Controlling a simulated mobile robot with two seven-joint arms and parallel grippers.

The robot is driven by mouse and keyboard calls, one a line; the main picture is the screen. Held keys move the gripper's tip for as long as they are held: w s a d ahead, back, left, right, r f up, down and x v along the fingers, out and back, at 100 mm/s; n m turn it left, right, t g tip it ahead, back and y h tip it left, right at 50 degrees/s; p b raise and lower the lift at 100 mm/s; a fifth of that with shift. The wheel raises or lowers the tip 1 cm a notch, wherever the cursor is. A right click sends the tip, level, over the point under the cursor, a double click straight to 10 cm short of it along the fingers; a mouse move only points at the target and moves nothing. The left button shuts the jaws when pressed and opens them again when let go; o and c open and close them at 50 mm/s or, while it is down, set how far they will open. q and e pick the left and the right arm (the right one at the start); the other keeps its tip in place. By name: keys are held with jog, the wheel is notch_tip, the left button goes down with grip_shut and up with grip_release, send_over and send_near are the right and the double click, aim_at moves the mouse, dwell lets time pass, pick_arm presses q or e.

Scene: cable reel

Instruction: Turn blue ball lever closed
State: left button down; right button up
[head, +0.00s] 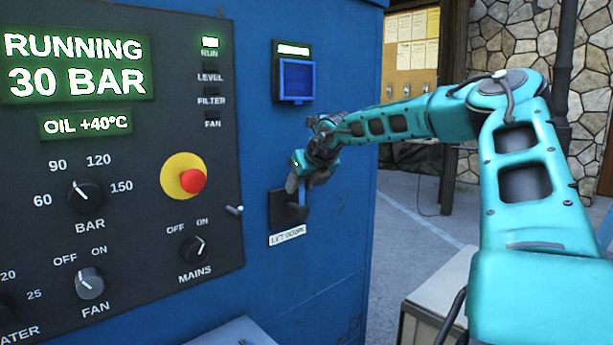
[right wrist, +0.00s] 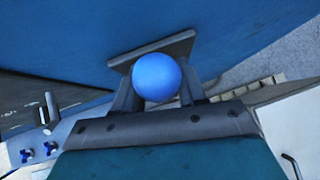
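The blue ball (right wrist: 157,76) of the lever fills the middle of the right wrist view, in front of a dark mounting plate (right wrist: 180,46). In the head view, part of the blue lever (head: 303,196) shows at the dark plate on the cabinet's side face, above a white label. My right gripper (head: 300,180) is at this lever and hides much of it. In the right wrist view, its two fingers flank the ball, one on each side, with little or no gap. Whether they press on it cannot be told. My left gripper is not in view.
The blue cabinet (head: 330,215) carries a dark control panel with dials and a red stop button (head: 192,180). A small blue-framed unit (head: 296,80) sits above the lever. A small metal toggle (head: 234,210) is to its left. Open floor (head: 400,215) lies right of the cabinet.

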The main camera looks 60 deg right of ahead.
jog(key=v, duration=1.2)
jog(key=shift+s+r+b, duration=0.3)
jog(key=shift+b, duration=0.1)
